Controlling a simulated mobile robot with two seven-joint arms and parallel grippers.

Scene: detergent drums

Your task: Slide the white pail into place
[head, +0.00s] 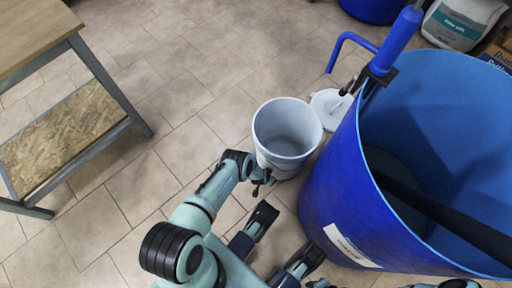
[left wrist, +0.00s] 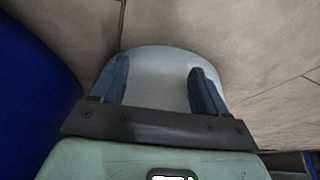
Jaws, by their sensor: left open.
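The white pail (head: 286,130) stands upright and open on the tiled floor, just left of the big blue drum (head: 335,205). It looks empty. My left gripper (head: 263,178) is low at the pail's near side, close against its wall. In the left wrist view my left gripper (left wrist: 160,82) is open, and the pale pail (left wrist: 158,75) fills the space between and beyond its fingers. I cannot tell whether the fingers touch it.
A white lid (head: 331,108) lies between pail and drum. A blue pump (head: 393,48) is fixed on the drum's rim. A workbench (head: 75,120) stands at left. A white container (head: 462,20) stands at top right. The floor left of the pail is clear.

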